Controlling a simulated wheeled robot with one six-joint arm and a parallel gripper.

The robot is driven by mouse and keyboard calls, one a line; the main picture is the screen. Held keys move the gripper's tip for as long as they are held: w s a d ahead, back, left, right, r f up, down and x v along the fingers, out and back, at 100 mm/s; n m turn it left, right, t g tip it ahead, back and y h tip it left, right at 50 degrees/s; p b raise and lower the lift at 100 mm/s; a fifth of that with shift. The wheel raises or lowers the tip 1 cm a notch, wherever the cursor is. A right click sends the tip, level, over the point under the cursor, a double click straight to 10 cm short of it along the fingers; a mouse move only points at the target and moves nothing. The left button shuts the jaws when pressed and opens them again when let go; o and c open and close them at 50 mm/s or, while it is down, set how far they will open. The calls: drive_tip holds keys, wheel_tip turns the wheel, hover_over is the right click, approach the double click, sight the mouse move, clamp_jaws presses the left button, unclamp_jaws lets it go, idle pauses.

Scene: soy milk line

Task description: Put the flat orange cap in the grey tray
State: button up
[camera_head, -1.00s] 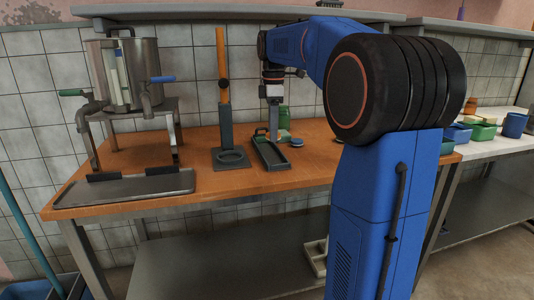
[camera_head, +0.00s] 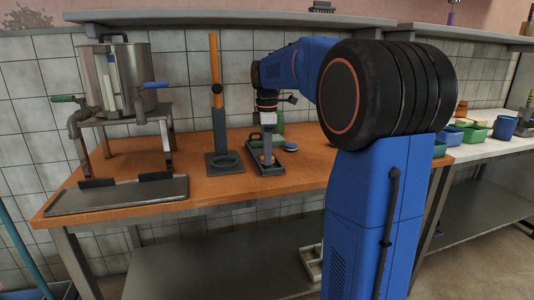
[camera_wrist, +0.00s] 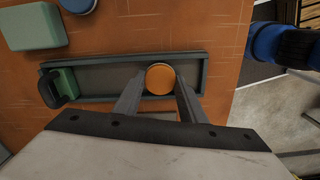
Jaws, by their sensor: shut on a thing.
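The flat orange cap (camera_wrist: 160,79) sits between the two fingertips of my gripper (camera_wrist: 161,85) in the wrist view. My gripper is shut on the cap. Both are over the right half of the long, narrow grey tray (camera_wrist: 105,78), inside its rim as seen from above. In the head view my gripper (camera_head: 267,155) points down into the tray (camera_head: 272,171), and a small bit of orange (camera_head: 266,160) shows at its tips. I cannot tell whether the cap touches the tray floor.
A green piece with a black handle (camera_wrist: 62,87) is at the tray's left end. A pale green block (camera_wrist: 33,25) and a blue disc (camera_head: 290,147) lie beside the tray. A stand with an orange-topped post (camera_head: 219,130) is close on the left.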

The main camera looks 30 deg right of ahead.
drive_tip(key=o, duration=1)
wheel_tip(320, 180, up, 12)
drive_tip(key=shift+r, duration=0.15)
drive_tip(key=s+a+f+m+t, duration=0.1)
drive_tip(key=s+a+f+m, duration=0.3)
drive_tip(key=s+f, duration=0.4)
drive_tip(key=s+a+f+m+t, duration=0.2)
drive_tip(key=s+a+f+m, duration=0.2)
drive_tip(key=s+f, duration=0.5)
drive_tip(key=s+a+f+m+t, duration=0.1)
drive_tip(key=s+a+f+m, duration=0.3)
drive_tip(key=s, duration=0.9)
drive_tip(key=a+f, duration=0.3)
drive_tip(key=f, duration=0.2)
drive_tip(key=shift+s+a+m+t, duration=0.15)
drive_tip(key=shift+a+m+t, duration=0.15)
drive_tip(key=shift+a+t, duration=0.1)
drive_tip(key=shift+r, duration=0.1)
